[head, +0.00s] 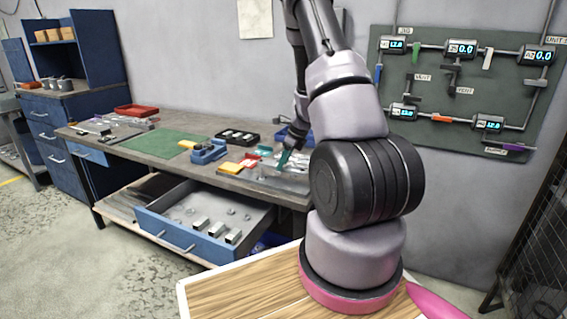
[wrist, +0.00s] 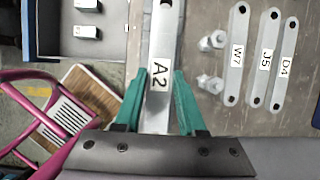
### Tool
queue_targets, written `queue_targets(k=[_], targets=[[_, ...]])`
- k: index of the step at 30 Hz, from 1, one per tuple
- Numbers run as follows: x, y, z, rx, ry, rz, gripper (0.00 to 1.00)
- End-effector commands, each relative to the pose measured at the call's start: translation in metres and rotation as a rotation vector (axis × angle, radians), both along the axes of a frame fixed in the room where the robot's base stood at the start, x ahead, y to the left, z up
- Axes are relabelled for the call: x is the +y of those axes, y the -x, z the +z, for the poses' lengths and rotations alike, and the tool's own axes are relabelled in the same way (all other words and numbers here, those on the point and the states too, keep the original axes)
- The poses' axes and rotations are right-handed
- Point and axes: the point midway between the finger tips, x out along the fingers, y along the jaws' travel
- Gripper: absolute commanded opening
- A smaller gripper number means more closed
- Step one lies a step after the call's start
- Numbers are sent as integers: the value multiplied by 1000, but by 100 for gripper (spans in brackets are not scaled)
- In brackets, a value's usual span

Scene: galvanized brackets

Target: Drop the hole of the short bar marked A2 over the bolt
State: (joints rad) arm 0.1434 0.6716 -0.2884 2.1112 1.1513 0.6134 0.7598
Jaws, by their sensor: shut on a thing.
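The silver bar marked A2 (wrist: 162,35) is between the green fingers of my gripper (wrist: 160,73) in the wrist view, and the fingers are shut on it. It points away from the gripper, with a dark hole partly visible at the top edge. It looks wider than the other bars; its height above the bench is hard to judge. Two bolt-like pieces, an upper bolt (wrist: 212,42) and a lower bolt (wrist: 210,84), are to its right, apart from it. In the head view, my gripper (head: 284,160) is over the bench's right end; the bar is too small to make out.
Bars marked W7 (wrist: 236,75), J5 (wrist: 264,80) and D4 (wrist: 286,82) lie right of the bolts. An open drawer (head: 180,243) with metal pieces juts from the bench (head: 105,148). A blue vise (head: 208,152) and a black tray (head: 238,137) are left of my gripper.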

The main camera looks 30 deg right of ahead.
Motion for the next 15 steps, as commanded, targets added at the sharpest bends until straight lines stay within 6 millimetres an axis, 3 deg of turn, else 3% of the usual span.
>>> queue_targets(k=[15], targets=[[0, 0, -10, 0, 0, -1, 0]])
